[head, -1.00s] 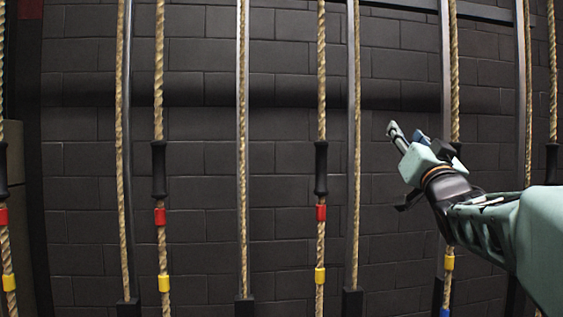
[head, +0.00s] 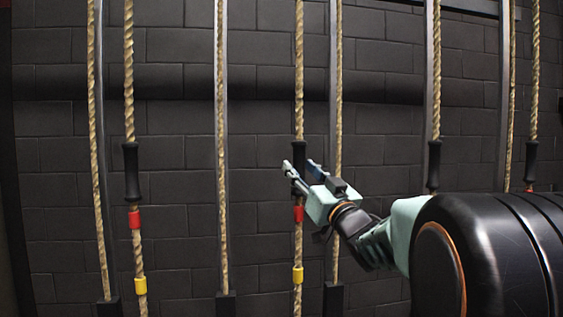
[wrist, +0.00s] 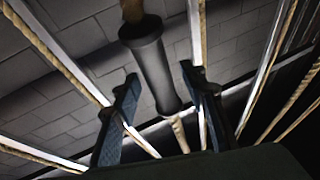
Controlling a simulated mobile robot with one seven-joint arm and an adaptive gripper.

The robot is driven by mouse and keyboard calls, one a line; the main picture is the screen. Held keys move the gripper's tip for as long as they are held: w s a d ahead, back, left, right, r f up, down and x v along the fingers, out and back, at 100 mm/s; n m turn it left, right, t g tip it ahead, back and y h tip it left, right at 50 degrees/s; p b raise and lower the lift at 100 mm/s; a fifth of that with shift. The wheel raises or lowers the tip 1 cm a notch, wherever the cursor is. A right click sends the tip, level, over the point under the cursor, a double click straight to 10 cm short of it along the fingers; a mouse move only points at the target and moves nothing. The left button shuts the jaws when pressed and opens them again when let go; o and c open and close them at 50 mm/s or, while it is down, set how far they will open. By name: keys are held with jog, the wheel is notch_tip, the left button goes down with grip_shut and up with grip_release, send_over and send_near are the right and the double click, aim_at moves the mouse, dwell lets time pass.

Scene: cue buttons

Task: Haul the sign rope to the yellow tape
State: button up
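Several ropes with black handles hang before the wall; no sign shows, so I cannot tell which is the sign rope. The middle handled rope (head: 299,70) has a black handle (head: 298,151), red tape (head: 298,213) and yellow tape (head: 297,275) below it. My gripper (head: 301,168) is at this handle in the head view, partly covering it. In the wrist view the handle (wrist: 155,62) stands between the two spread fingers of my gripper (wrist: 160,78), with gaps visible on both sides.
A left handled rope (head: 129,70) carries red tape (head: 135,219) and yellow tape (head: 140,286). More handled ropes (head: 436,70) hang at the right, partly behind my arm. A dark block wall (head: 265,130) lies behind.

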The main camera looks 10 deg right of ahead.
jog(key=shift+x, duration=0.85)
jog(key=shift+c, duration=0.6)
grip_shut()
